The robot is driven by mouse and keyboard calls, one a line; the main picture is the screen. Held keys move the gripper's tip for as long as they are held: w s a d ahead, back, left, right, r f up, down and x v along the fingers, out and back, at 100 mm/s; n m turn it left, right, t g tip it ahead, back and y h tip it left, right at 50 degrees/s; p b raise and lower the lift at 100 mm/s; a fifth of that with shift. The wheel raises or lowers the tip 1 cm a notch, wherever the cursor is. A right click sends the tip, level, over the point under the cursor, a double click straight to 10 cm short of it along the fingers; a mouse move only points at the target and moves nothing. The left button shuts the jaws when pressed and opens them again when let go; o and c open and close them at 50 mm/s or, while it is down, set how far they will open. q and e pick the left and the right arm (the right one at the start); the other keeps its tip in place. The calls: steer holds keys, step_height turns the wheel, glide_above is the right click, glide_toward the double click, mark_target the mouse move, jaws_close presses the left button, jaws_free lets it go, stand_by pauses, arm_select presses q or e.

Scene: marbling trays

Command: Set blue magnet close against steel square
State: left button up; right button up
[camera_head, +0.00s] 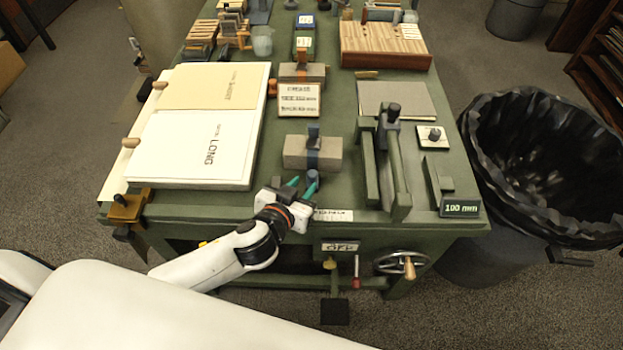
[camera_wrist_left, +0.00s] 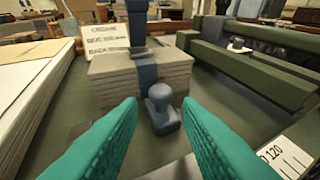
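The blue magnet (camera_head: 313,175), a small grey-blue knob on a base, stands upright on the green bench in front of a grey stack; it also shows in the left wrist view (camera_wrist_left: 162,110). My left gripper (camera_head: 302,183) is open. Its teal fingers (camera_wrist_left: 158,125) reach toward the magnet from either side, with the magnet between and slightly beyond the tips, and nothing is held. An L-shaped grey-green piece (camera_head: 434,183) near the right edge may be the steel square, but I cannot tell for sure. My right gripper is not in view.
The grey stack (camera_head: 300,155) with a blue band is just behind the magnet. Long grey-green bars (camera_head: 396,170) stand to the right. White boards (camera_head: 190,150) lie left. A scale strip (camera_head: 333,215) is at the front edge, a "100 mm" display (camera_head: 461,208) at the right corner.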

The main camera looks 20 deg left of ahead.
mark_target(310, 177)
arm_select(q)
steer(key=shift+w+d+f, duration=0.2)
steer(key=shift+w, duration=0.35)
steer(key=p+x, duration=0.1)
steer(key=x, duration=0.4)
steer(key=shift+w, duration=0.1)
steer(key=shift+c, duration=0.3)
jaws_close()
